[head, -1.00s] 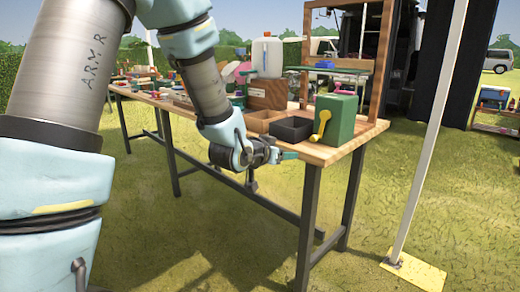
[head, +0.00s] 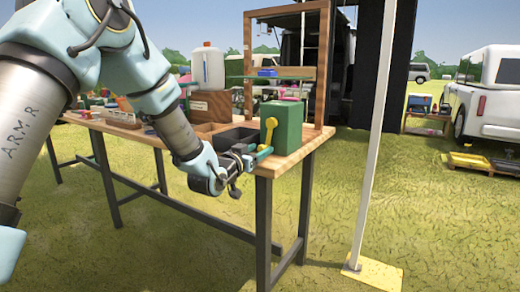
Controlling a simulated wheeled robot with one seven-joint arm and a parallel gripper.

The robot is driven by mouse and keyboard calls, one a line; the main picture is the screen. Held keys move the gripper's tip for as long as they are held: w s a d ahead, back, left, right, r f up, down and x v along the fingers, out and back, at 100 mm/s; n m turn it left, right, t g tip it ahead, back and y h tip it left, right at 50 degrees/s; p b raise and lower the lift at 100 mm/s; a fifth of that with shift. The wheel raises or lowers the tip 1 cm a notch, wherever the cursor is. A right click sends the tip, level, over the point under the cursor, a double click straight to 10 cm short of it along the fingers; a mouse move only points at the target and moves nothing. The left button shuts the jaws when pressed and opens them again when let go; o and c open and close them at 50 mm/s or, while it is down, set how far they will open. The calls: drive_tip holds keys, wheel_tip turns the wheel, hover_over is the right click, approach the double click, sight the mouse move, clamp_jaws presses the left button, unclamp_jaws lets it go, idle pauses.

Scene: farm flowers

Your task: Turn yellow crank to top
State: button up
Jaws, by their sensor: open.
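The yellow crank (head: 268,134) is on the left-facing side of a green box (head: 288,126) at the near right end of the wooden table. Its knob is at the top and its arm slants down, partly hidden behind my gripper. My gripper (head: 264,154) is at the table's edge with its teal fingers open, close to the lower part of the crank. I cannot tell whether the fingers touch it.
A white jug (head: 207,68) stands on a wooden block behind. A wooden frame (head: 329,65) rises at the back. A white pole (head: 378,130) stands right of the table (head: 300,155); grass lies in front.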

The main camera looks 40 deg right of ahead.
drive_tip(key=shift+w+d, duration=0.2)
drive_tip(key=shift+d, duration=0.45)
clamp_jaws()
idle(1.0)
